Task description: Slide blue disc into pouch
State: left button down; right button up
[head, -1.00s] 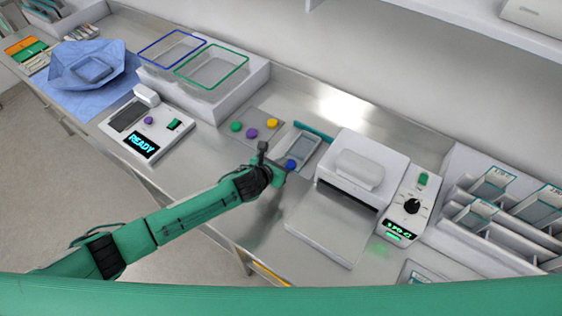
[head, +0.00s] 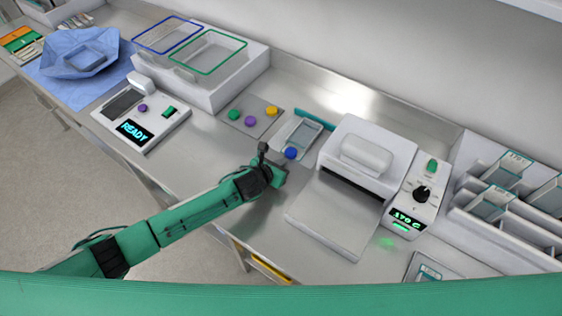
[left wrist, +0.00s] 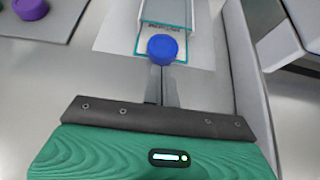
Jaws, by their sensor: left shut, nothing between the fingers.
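The blue disc (head: 291,153) lies at the near, open end of the clear pouch (head: 303,135), which rests on a pale sheet. In the left wrist view the disc (left wrist: 162,49) sits over the pouch's teal-edged mouth, just beyond my fingertips. My left gripper (head: 281,174) is shut and empty, just on the near side of the disc. In the left wrist view its closed fingers (left wrist: 161,76) point at the disc; whether they touch it I cannot tell. My right gripper is not in view.
A grey mat (head: 252,117) with green, purple and yellow discs lies to the left. A white sealer (head: 365,160) with a flat front tray stands close on the right, beside a dial unit (head: 413,200). A READY-display device (head: 142,115) stands further left.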

aim_at(295, 146)
pick_arm(q)
jog(key=shift+w+d, duration=0.1)
jog(key=shift+w, duration=0.1)
jog(key=shift+w+d, duration=0.45)
jog(key=shift+w, duration=0.2)
jog(key=shift+w+d+b, duration=0.55)
jog(key=shift+w+d, duration=0.2)
jog(key=shift+w, duration=0.35)
jog(key=shift+w+d+b, duration=0.5)
jog(key=shift+w+d, duration=0.2)
jog(key=shift+w, duration=0.35)
jog(key=shift+s+a+r+p, duration=0.3)
jog(key=shift+s+r+p, duration=0.15)
jog(key=shift+p, duration=0.35)
jog(key=p+v, duration=0.3)
jog(key=v, duration=0.1)
jog(key=shift+p, duration=0.35)
jog(key=shift+s+a+r, duration=0.15)
jog(key=shift+s+a, duration=0.05)
jog(key=shift+s, duration=0.05)
